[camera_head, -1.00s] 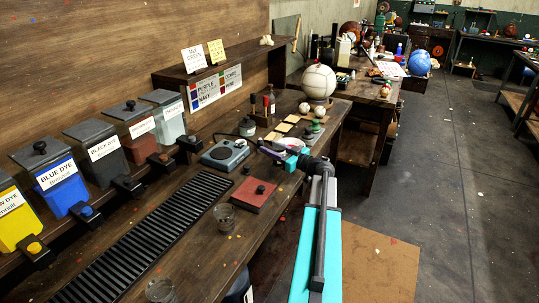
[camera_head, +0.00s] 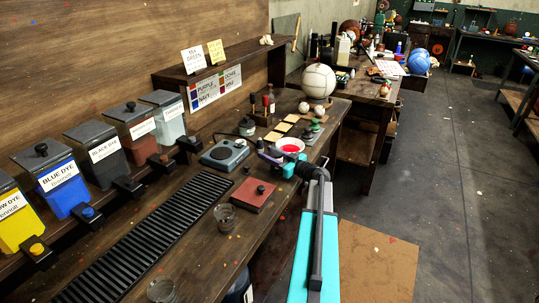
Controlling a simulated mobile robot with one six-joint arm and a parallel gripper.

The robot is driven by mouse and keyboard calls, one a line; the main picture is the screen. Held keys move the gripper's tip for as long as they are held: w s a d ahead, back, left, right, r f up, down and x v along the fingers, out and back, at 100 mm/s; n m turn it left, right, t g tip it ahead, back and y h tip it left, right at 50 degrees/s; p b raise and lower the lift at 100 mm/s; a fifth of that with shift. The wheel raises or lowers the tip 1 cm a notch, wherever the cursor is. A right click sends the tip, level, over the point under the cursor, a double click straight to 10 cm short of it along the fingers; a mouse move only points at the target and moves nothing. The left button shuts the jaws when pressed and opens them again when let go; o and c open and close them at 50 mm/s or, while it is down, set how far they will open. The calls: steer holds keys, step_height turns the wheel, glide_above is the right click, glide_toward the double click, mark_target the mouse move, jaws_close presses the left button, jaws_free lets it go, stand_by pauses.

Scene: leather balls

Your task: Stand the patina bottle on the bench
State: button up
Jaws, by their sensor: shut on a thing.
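My gripper (camera_head: 268,155) is over the wooden bench (camera_head: 196,240), in front of the hot plate's right side and left of a white dish with red in it (camera_head: 290,146). It is shut on a small dark thing (camera_head: 261,145), mostly hidden by the jaws. It is too small to tell if this is the patina bottle or if it touches the bench. A wooden rack (camera_head: 264,118) behind holds small bottles (camera_head: 271,101). I cannot read any label on them.
A hot plate (camera_head: 229,153), a red pad (camera_head: 254,194), glass cups (camera_head: 225,215) and a black slatted grate (camera_head: 150,241) lie on the bench. Dye bins (camera_head: 60,185) line the left. A white ball (camera_head: 318,82) stands behind. Bare wood shows between the grate and pad.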

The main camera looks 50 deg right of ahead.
steer(key=o, duration=1.1)
steer(key=shift+f, duration=0.1)
steer(key=shift+o, duration=0.2)
steer(key=s+b, duration=0.1)
steer(key=s, duration=0.3)
steer(key=s+b, duration=0.1)
steer(key=s, duration=0.3)
steer(key=s+d, duration=0.1)
steer(key=s, duration=0.3)
steer(key=shift+b, duration=0.4)
